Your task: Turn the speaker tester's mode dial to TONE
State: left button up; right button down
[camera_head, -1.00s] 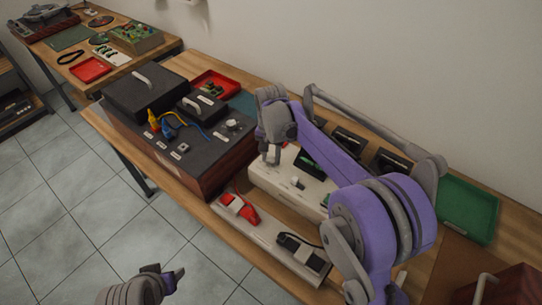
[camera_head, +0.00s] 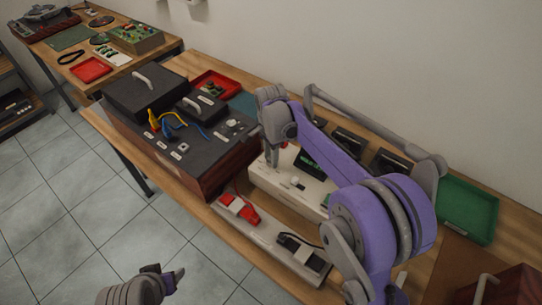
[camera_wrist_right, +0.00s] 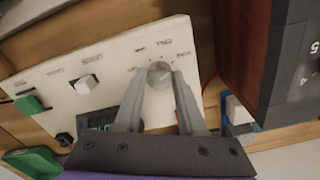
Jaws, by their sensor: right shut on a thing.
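The speaker tester is a pale box (camera_head: 262,181) on the bench, partly hidden by my right arm. In the right wrist view its white panel (camera_wrist_right: 55,80) carries a round grey mode dial (camera_wrist_right: 159,73) with small printed labels around it, too blurred to read surely. My right gripper (camera_wrist_right: 161,78) is shut on the dial, one finger on each side. In the head view the right gripper (camera_head: 271,158) points down at the tester's far-left end, and its fingers hide the dial. My left gripper (camera_head: 176,277) is at the bottom, over the floor and away from the bench; its jaw opening is unclear.
A dark wood-sided unit (camera_head: 205,185) with cables stands close left of the tester. The tester also has a white knob (camera_wrist_right: 86,84) and a dark display (camera_head: 309,163). In front lies a pale strip (camera_head: 265,232) with red and black clips. A green tray (camera_head: 467,210) is at right.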

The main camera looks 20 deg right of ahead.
dwell(0.5)
jog(key=shift+c, duration=2.4)
grip_release()
notch_tip(320, 180, up, 11)
jog(key=shift+p, duration=0.4)
jog(key=shift+f, duration=0.1)
